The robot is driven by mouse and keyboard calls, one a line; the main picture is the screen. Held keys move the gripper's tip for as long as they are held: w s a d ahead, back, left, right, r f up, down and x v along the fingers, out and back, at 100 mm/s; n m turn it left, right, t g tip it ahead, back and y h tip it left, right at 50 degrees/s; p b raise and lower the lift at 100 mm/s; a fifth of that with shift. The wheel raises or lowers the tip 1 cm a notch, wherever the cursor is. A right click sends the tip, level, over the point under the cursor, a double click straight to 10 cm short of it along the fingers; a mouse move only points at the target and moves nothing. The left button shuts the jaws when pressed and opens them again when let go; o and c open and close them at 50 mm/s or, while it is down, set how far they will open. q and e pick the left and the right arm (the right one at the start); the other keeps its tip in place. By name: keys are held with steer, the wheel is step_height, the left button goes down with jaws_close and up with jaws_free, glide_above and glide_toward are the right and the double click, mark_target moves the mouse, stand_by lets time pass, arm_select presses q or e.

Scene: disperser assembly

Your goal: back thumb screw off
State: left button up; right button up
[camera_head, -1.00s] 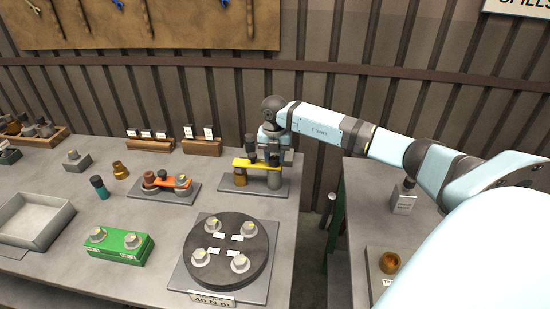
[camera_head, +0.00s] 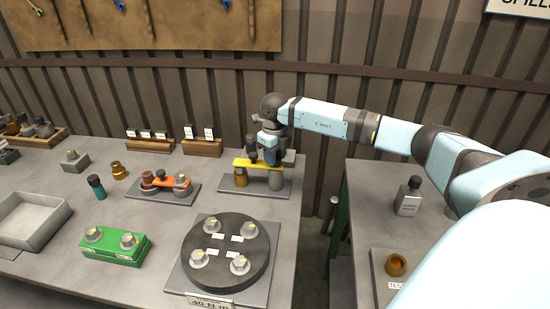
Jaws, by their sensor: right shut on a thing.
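A yellow bar (camera_head: 242,161) lies across a brass cylinder (camera_head: 241,179) and a grey cylinder (camera_head: 275,181) on a grey plate (camera_head: 256,188) at the table's back right. A dark upright knob (camera_head: 252,148) shows at the bar; I cannot tell if it is a thumb screw or part of my gripper. My right gripper (camera_head: 269,158) points down over the right half of the bar. It is shut on what seems to be the back thumb screw, which its fingers and wrist hide. My left gripper is not in view.
A similar orange-bar assembly (camera_head: 172,181) stands left of it. In front are a dark round plate (camera_head: 226,252) with several knobs and a green block (camera_head: 115,250). A grey tray (camera_head: 35,222) is at far left. A second table with a bottle (camera_head: 409,201) stands right, beyond a gap.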

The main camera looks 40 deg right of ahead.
steer(key=shift+n+b, duration=0.5)
steer(key=shift+n, duration=1.7)
steer(key=o, duration=0.9)
steer(key=shift+r, duration=0.15)
step_height(320, 180, up, 14)
steer(key=shift+f, duration=0.15)
steer(key=shift+a+f, duration=0.1)
